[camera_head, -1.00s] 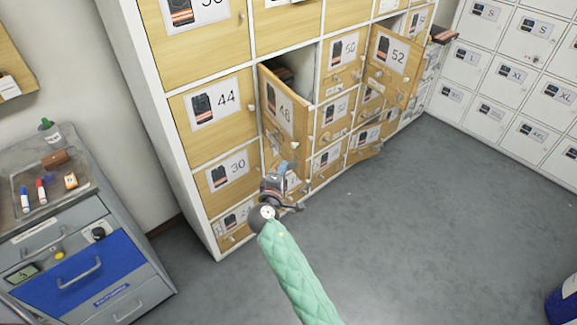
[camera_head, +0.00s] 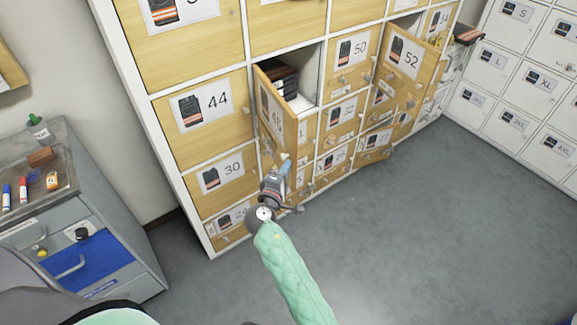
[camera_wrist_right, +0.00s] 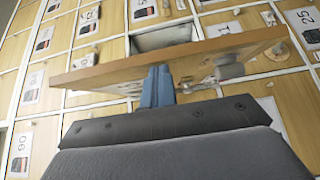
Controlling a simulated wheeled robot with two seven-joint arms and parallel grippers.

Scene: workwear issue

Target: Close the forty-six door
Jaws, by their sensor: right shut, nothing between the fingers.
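The forty-six door (camera_head: 272,112) stands open in the wooden locker wall, swung out from its left side. Its compartment (camera_head: 305,100) shows dark folded items inside. My right gripper (camera_head: 285,165) is at the lower part of this door, its blue fingers shut and empty. In the right wrist view the fingers (camera_wrist_right: 157,86) are together at the edge of the open door panel (camera_wrist_right: 190,55); whether they touch it I cannot tell. My left gripper is not in view.
The fifty-two door (camera_head: 405,60) also stands open to the right. A grey drawer cabinet (camera_head: 135,235) with a blue drawer (camera_head: 95,262) stands at the left. White lockers (camera_head: 505,95) line the right. The grey floor (camera_head: 400,240) between is clear.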

